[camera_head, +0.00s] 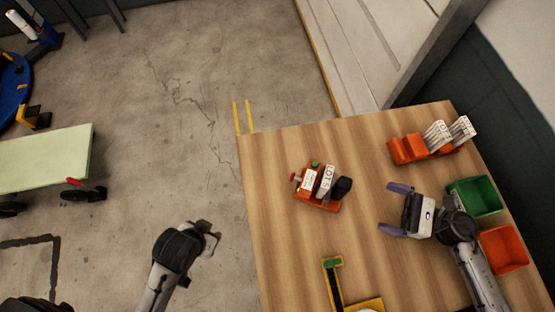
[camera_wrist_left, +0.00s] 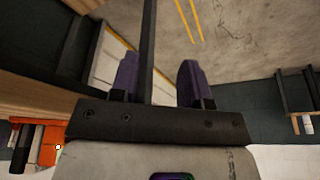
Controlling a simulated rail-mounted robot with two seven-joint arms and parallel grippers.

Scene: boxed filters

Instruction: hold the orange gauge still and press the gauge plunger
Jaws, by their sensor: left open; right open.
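An orange device (camera_head: 318,205) sits on the wooden table, left of its middle; I take it for the gauge. It has white labels, a black block at its right end and small green and red parts. A red-tipped piece (camera_head: 294,177) sticks out on its left and may be the plunger. My right gripper (camera_head: 396,209) is open and empty, right of the device and apart from it. My left gripper (camera_head: 208,240) is off the table's left edge, above the floor. In the left wrist view its fingers (camera_wrist_left: 158,82) are apart with nothing held.
An orange rack with white boxes (camera_head: 430,143) stands at the back right. A green bin (camera_head: 476,197) and an orange bin (camera_head: 503,249) are beside my right arm. A yellow-framed black item (camera_head: 334,283) lies near the front. Table (camera_head: 290,150) around the device is clear.

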